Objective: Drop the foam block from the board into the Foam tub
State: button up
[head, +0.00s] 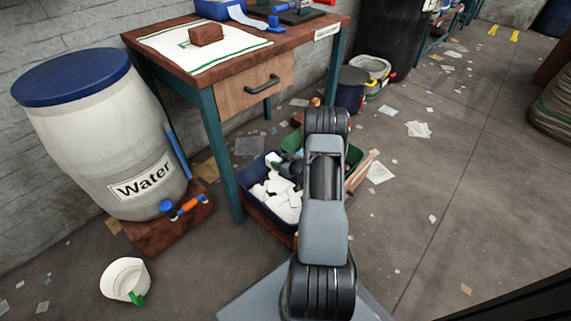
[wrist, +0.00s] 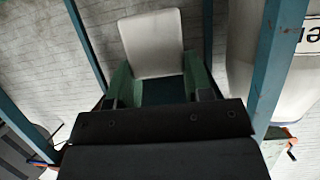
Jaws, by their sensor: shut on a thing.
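My gripper (wrist: 155,76) is shut on a pale, off-white foam block (wrist: 153,40), which stands out beyond the green fingers in the wrist view. In the head view my arm reaches down over a blue tub (head: 246,203) heaped with white pieces, likely the Foam tub; no label on it is readable. The gripper end is mostly hidden behind my arm there, at or just above the tub. I cannot tell the held block from the white pieces in the head view, nor its exact height over the tub.
A green tub (head: 358,183) stands beside the blue one, partly behind my arm. A workbench (head: 291,50) with teal legs rises behind, a brown block (head: 206,33) on its white cloth. A water barrel (head: 100,140) stands left. The floor at right is mostly open with scraps.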

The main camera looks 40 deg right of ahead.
notch_tip(320, 180, down, 7)
jog(key=s+d+b, duration=0.1)
jog(key=d+b, duration=0.1)
jog(key=b, duration=0.2)
jog(key=shift+r+b, duration=0.2)
jog(key=shift+b, duration=0.15)
jog(key=o, duration=0.9)
jog(key=shift+o, duration=0.2)
jog(key=shift+s, duration=0.1)
jog(key=p+v, duration=0.5)
jog(key=v, duration=0.8)
jog(key=shift+s+d, duration=0.25)
jog(key=shift+s, duration=0.05)
